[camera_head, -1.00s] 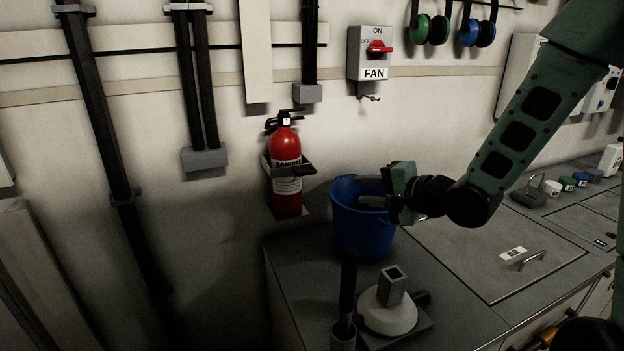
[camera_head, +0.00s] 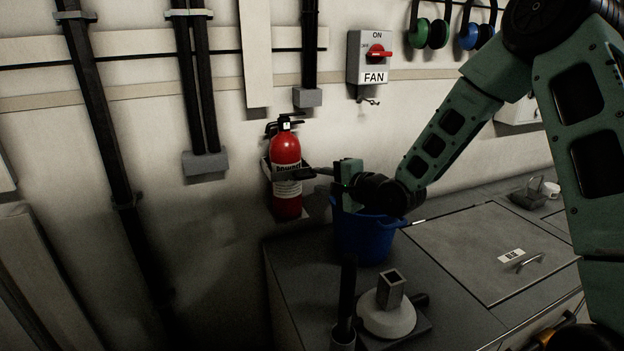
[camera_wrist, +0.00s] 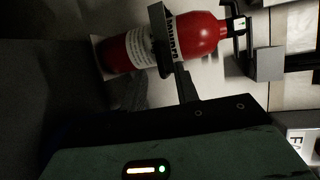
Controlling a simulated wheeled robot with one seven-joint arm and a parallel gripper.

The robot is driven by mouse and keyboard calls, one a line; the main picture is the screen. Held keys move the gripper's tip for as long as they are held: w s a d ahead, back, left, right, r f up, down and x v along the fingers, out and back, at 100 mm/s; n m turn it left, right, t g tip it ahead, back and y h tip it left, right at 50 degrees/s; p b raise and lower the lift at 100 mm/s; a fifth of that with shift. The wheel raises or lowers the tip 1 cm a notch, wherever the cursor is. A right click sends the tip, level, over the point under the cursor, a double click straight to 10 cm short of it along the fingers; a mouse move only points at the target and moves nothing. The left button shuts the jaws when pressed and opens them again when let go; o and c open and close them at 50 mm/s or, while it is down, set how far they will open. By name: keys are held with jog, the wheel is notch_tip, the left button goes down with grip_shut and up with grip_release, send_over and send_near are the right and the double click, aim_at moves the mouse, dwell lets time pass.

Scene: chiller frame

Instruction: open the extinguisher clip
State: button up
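The red fire extinguisher (camera_head: 286,150) stands upright in a wall bracket, and it lies sideways in the wrist view (camera_wrist: 197,36). A dark clip band (camera_head: 291,173) crosses its front; the same band shows in the wrist view (camera_wrist: 158,38). My gripper (camera_head: 318,172) is just right of the extinguisher at the band's height, with a dark finger pointing at the band's right end. In the wrist view a dark finger (camera_wrist: 184,86) reaches close to the band; I cannot tell whether they touch. The other finger is not clear, so the opening between the fingers cannot be judged.
A blue bucket (camera_head: 365,238) stands on the counter below my gripper. A grey-white funnel-like stand (camera_head: 387,313) is nearer the front. The red-handled fan switch (camera_head: 370,57) is on the wall above. The counter (camera_head: 450,270) right of the bucket is mostly clear.

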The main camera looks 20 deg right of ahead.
aim_at(308, 178)
jog(key=shift+x, duration=2.05)
grip_shut()
jog(key=shift+a+f, duration=0.1)
